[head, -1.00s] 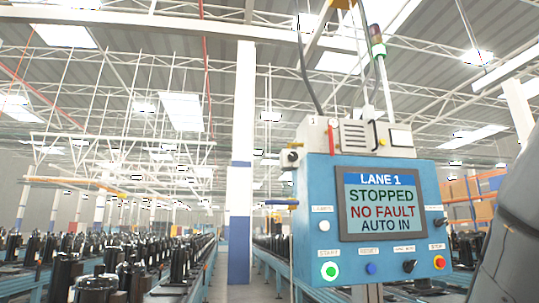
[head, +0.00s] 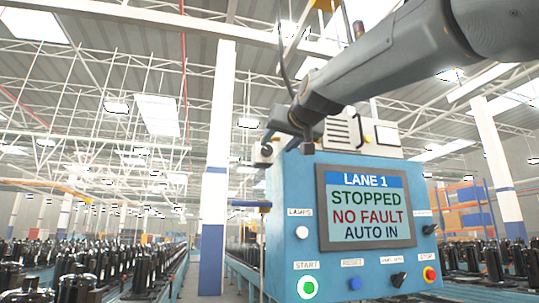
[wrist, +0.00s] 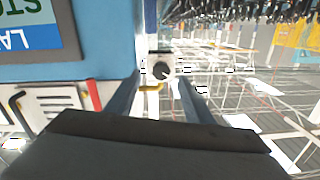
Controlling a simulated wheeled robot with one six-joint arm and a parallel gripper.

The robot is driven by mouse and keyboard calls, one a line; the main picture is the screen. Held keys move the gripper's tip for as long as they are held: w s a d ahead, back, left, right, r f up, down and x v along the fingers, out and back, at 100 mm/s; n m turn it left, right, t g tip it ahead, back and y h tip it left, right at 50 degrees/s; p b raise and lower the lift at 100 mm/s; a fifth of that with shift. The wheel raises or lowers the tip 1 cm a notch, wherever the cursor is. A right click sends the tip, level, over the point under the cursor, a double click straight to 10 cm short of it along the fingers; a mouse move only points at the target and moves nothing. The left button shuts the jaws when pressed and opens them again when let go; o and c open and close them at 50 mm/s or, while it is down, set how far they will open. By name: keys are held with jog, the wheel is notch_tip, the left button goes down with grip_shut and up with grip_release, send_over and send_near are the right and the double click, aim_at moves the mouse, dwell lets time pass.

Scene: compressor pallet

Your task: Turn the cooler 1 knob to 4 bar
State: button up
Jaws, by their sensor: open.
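A black round knob on a small pale box (head: 264,152) is at the upper left edge of the blue control panel (head: 288,263) in the head view. I cannot read a label or setting, so I cannot tell for sure that it is cooler 1. The knob (wrist: 161,71) also shows in the wrist view, beyond and between my fingers, with a light pointer mark. My gripper (wrist: 158,80) is open and empty, with one dark finger on each side of the knob in the picture. I see no contact. In the head view, my arm partly covers the panel's top.
The panel screen (head: 364,207) reads LANE 1, STOPPED, NO FAULT, AUTO IN. Below it are a green start button (head: 307,287), a blue button (head: 354,284), a black selector (head: 398,280) and a red stop button (head: 430,274). Conveyors with black compressors flank the panel.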

aim_at(268, 149)
jog(key=p+x, duration=0.1)
jog(key=x, duration=0.2)
jog(key=r+p+x, duration=0.1)
jog(key=p+x, duration=0.1)
jog(key=x, duration=0.1)
jog(key=shift+a+r, duration=0.1)
jog(key=shift+x, duration=0.8)
jog(key=shift+c, duration=0.2)
jog(key=c, duration=1)
